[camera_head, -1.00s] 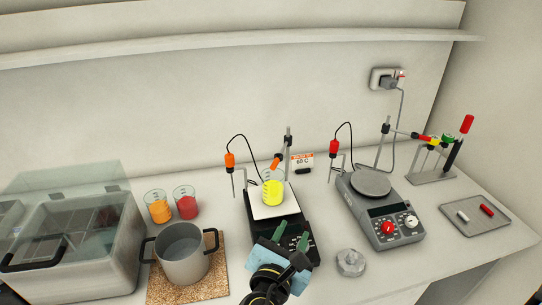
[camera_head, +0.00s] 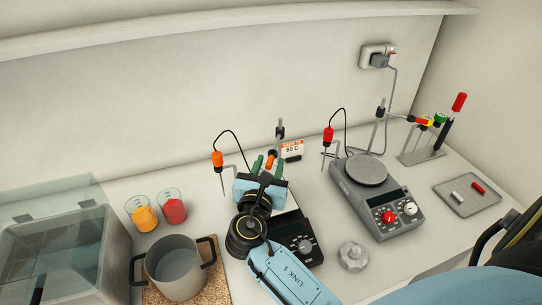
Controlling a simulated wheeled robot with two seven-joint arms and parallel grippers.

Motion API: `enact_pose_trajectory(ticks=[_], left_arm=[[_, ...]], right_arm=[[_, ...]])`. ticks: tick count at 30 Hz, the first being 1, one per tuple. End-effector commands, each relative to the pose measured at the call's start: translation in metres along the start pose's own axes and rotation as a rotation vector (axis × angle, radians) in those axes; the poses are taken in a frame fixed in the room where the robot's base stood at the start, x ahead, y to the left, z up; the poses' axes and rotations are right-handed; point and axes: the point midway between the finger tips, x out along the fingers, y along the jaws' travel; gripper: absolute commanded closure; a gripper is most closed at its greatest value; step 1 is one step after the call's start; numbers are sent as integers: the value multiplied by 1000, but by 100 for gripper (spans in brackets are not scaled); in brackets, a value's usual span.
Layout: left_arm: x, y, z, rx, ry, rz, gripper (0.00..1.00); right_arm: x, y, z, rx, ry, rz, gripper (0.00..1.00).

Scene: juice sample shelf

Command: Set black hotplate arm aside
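The black hotplate (camera_head: 302,233) stands mid-bench, largely covered by my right arm. Its stand rod (camera_head: 280,130) rises behind it. The orange end of the black hotplate's arm (camera_head: 269,161) shows between the green fingertips of my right gripper (camera_head: 269,166). The fingers look spread apart, one on each side of the orange part; contact cannot be made out. The yellow vessel seen earlier on the hotplate is hidden behind my gripper. An orange-topped probe (camera_head: 217,159) hangs on a cable at left. My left gripper is not in view.
A grey hotplate (camera_head: 376,208) with a red-topped probe (camera_head: 328,134) stands at right. A grey pot (camera_head: 174,265) and beakers of orange (camera_head: 142,214) and red (camera_head: 173,207) liquid are at left. A knobbed metal piece (camera_head: 352,257) and a tray (camera_head: 450,190) lie right.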

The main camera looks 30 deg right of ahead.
Motion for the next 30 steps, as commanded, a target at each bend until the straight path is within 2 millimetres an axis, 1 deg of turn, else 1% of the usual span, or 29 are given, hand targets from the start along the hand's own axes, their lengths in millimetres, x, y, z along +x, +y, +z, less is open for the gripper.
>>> enact_pose_trajectory(ticks=[1, 3, 5, 9, 16, 17, 24, 25, 30], left_arm=[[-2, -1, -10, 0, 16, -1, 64], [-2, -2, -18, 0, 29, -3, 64], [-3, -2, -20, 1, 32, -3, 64], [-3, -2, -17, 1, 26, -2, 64], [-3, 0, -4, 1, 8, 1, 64], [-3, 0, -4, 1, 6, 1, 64], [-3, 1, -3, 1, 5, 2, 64], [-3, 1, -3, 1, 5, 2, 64], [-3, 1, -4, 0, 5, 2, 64]], right_arm=[[8, 0, 1, -1, -2, 0, 64], [16, 0, 1, 0, -2, 1, 64], [20, 0, 0, -1, -1, 1, 64], [25, 0, 0, 0, 0, 1, 64], [26, 0, 0, 0, 0, 1, 64], [26, 0, 0, 0, 0, 1, 67], [25, 0, 0, 0, 0, 1, 98], [25, 0, 0, 0, 0, 1, 100], [26, 1, 0, 1, 1, 3, 100]])
